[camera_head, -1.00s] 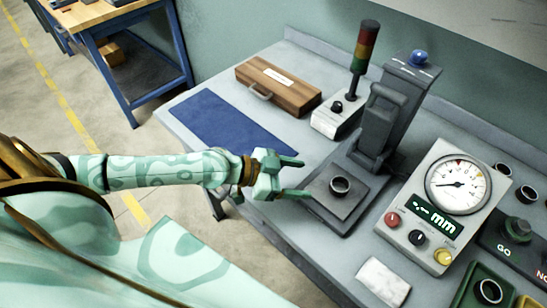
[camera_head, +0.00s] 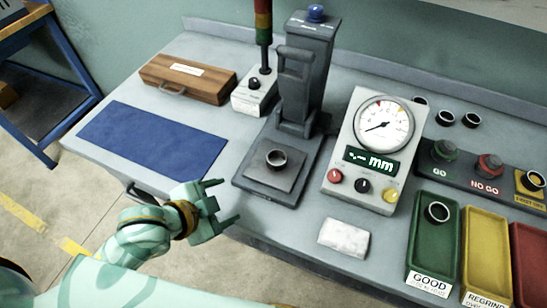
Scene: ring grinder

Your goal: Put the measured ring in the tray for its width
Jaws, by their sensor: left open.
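A dark metal ring (camera_head: 276,160) lies on the square plate of the grey gauge stand (camera_head: 306,75). My left gripper (camera_head: 230,200) is open and empty, at the table's front edge, to the lower left of the ring and apart from it. My right gripper is not in view. At the right are a green tray (camera_head: 430,250) labelled GOOD, a yellow tray (camera_head: 485,245) labelled REGRIND and a red tray (camera_head: 530,265) cut off by the picture edge. Another ring (camera_head: 437,212) lies in the green tray. The gauge box (camera_head: 375,150) has a dial and an mm display whose figures are unclear.
A white cloth (camera_head: 344,238) lies between stand and trays. A blue mat (camera_head: 152,138), wooden case (camera_head: 187,78) and signal light (camera_head: 263,35) are at the left. Several rings (camera_head: 446,118) stand at the back, near the GO and NO GO panel (camera_head: 470,165).

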